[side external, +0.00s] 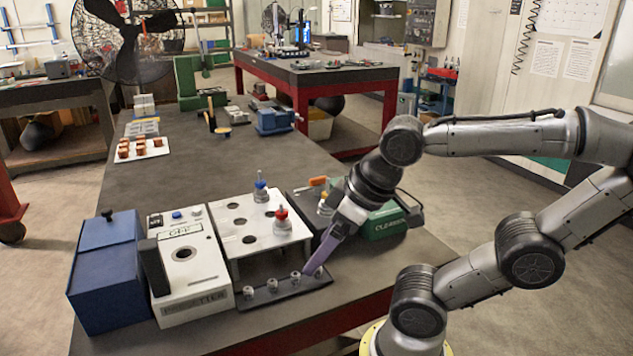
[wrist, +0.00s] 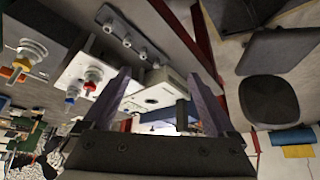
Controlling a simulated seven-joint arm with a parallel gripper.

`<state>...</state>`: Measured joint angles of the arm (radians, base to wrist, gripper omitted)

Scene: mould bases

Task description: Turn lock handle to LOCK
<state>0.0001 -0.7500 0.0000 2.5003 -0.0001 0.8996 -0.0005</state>
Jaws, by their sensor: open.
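I cannot read a LOCK mark, so I cannot tell for sure which part is the lock handle. An orange lever (side external: 318,181) sits on a dark base right of the white plate; an orange and yellow lever (wrist: 18,68) shows at the wrist view's left edge. A white box (side external: 190,268) carries an upright black handle (side external: 154,266). My gripper (side external: 318,262) points down by the right end of a dark strip with several metal knobs (side external: 272,284). In the wrist view my gripper (wrist: 158,76) is open, its two fingers wide apart with nothing held between them.
A white plate (side external: 236,223) with holes holds a blue-topped knob (side external: 261,190) and a red-topped knob (side external: 282,222). A blue box (side external: 105,275) stands at the left. A green case (side external: 386,222) lies behind my gripper. The table's middle (side external: 220,165) is mostly clear.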

